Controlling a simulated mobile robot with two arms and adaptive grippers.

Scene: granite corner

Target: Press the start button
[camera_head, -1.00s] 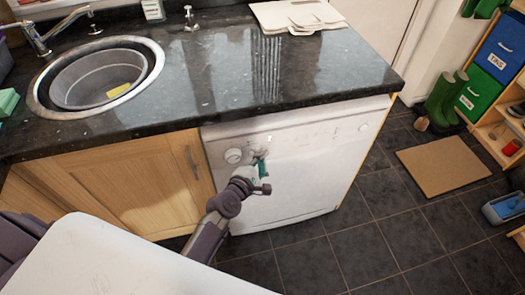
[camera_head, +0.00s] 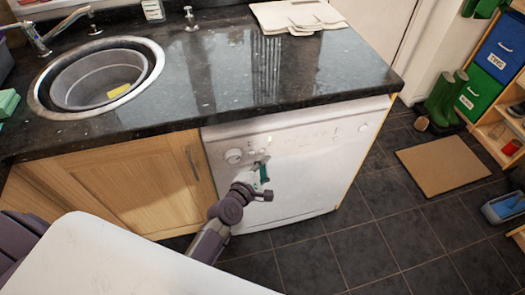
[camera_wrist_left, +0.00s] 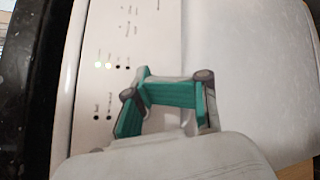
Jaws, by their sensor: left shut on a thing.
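The white dishwasher (camera_head: 300,165) stands under the counter, its control panel along the top edge. My left gripper (camera_head: 262,172), with green pads, is at the dishwasher front just below these controls. In the left wrist view, the gripper (camera_wrist_left: 143,85) is over the white panel (camera_wrist_left: 95,85), right of small dots and lit indicators (camera_wrist_left: 102,65). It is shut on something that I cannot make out. I cannot tell which control is the start button. My right gripper is out of view.
The dark granite counter (camera_head: 215,90) overhangs the dishwasher, with a sink (camera_head: 97,75) at left. A wooden cupboard door (camera_head: 130,185) is left of the dishwasher. Green boots (camera_head: 440,98) and a brown mat (camera_head: 442,165) are at right. The tiled floor between is clear.

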